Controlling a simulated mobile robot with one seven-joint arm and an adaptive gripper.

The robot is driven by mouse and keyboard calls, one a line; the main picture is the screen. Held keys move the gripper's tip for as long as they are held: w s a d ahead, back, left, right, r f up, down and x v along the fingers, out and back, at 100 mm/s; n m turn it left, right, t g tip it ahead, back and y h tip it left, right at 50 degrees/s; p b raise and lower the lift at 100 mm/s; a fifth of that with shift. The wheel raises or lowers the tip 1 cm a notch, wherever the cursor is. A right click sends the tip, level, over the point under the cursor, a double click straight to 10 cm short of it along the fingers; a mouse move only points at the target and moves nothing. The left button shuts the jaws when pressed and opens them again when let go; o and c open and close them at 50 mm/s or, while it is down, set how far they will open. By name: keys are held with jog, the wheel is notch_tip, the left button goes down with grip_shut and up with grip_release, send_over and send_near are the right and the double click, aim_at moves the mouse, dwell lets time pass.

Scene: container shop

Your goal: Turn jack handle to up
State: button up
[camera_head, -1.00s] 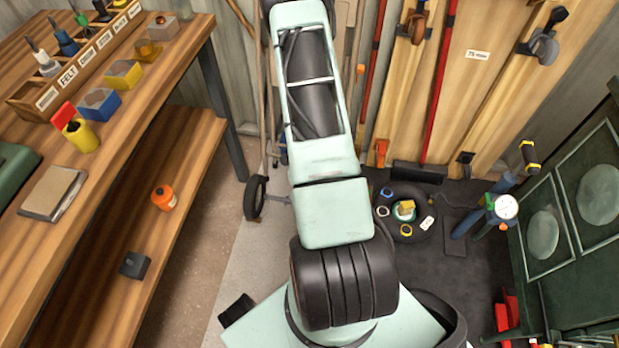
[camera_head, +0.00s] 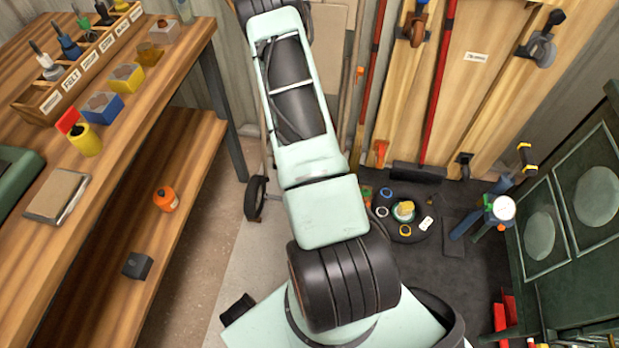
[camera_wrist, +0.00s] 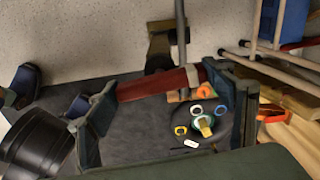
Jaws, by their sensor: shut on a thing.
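In the wrist view, a dark red bar (camera_wrist: 160,83), which looks like the jack handle, spans between the two dark fingers of my gripper (camera_wrist: 165,88). The bar lies nearly level in the picture, its right end a little higher. My gripper is shut on it, with one finger at each end. A grey rod (camera_wrist: 181,35) rises from near the bar's right part. The jack's body cannot be made out clearly. In the head view, my arm hides the gripper and the handle.
A round black tray (camera_head: 386,228) with small coloured rings lies on the dark mat. A blue tool with a white gauge (camera_head: 503,208) stands at right beside a green cabinet (camera_head: 560,260). A wooden bench (camera_head: 140,90) fills the left. Boards and red poles lean behind.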

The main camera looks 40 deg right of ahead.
jog(key=m+p, duration=0.1)
jog(key=m, duration=0.4)
jog(key=shift+r+m+p, duration=0.1)
jog(key=shift+m+p, duration=0.2)
jog(key=shift+p, duration=0.05)
jog(key=m+p, duration=0.1)
jog(key=m, duration=0.3)
jog(key=shift+p, duration=0.35)
jog(key=m+p, duration=0.1)
jog(key=m, duration=0.4)
jog(key=shift+m+p, duration=0.9)
jog(key=shift+m, duration=1.5)
jog(key=o, duration=1.2)
jog(key=shift+c, duration=0.2)
notch_tip(320, 180, up, 12)
